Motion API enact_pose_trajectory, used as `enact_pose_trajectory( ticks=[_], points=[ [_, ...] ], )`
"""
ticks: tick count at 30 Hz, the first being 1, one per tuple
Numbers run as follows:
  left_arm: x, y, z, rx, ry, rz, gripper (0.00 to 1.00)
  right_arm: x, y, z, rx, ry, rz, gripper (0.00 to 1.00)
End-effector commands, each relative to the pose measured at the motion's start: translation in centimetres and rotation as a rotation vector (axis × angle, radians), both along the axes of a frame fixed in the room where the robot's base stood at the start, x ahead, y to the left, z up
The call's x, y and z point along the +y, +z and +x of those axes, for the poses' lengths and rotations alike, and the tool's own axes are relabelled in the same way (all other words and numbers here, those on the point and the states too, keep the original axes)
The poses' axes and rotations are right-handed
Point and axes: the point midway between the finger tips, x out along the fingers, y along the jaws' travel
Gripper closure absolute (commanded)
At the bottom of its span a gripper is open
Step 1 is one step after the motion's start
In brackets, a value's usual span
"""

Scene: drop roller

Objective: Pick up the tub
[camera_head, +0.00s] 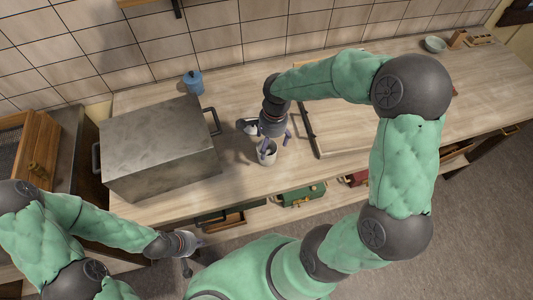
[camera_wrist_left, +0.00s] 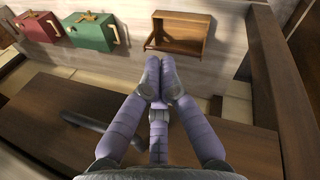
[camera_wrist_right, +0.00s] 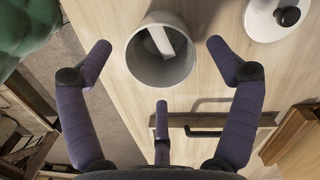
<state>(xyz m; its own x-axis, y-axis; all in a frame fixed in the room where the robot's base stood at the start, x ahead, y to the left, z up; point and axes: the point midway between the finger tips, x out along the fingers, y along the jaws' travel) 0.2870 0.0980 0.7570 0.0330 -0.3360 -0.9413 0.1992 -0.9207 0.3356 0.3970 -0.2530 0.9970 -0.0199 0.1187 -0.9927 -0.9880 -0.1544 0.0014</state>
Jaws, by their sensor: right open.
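The tub is probably the round, pale grey open container (camera_head: 267,153) near the counter's front edge. In the right wrist view the tub (camera_wrist_right: 155,72) stands upright with a white bar-shaped object (camera_wrist_right: 161,40) leaning inside. My right gripper (camera_head: 273,143) is above the tub, pointing down. In its wrist view the three fingers (camera_wrist_right: 160,60) are spread wide, with the tub between and beyond the tips; no finger clearly touches it. My left gripper (camera_head: 190,247) is low, in front of the counter. Its fingertips (camera_wrist_left: 158,72) are together with nothing visible between them.
A large grey metal box (camera_head: 160,150) with side handles stands left of the tub. A white item with a dark knob (camera_wrist_right: 287,16) is close to it. A wooden board with a dark handle (camera_head: 345,132) lies to the right. A blue canister (camera_head: 193,82) stands behind.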

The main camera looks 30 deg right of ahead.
Motion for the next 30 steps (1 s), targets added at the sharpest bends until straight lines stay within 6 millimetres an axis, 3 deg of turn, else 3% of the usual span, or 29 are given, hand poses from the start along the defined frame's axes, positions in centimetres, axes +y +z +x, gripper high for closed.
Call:
enact_pose_trajectory(
  ticks=[8,16,24,25,30],
  points=[
    [0.0,-0.4,0.0,0.0,0.0,0.0,1.0,0.3,-1.7,0.0,0.002,0.002,0.001,0.1],
    [0.0,-1.4,0.0,-0.001,0.0,0.0,1.0,1.0,-5.3,0.0,0.002,0.002,0.001,0.1],
    [0.0,-1.4,0.0,0.0,0.0,0.0,1.0,1.1,-5.7,0.1,-0.001,0.002,0.0,0.1],
    [0.0,-1.4,0.0,-0.001,0.0,0.0,1.0,1.1,-5.7,0.1,-0.001,0.002,0.0,0.13],
    [0.0,-1.4,0.0,-0.001,0.0,0.0,1.0,1.1,-5.7,0.1,-0.001,0.002,0.0,0.61]
  ],
)
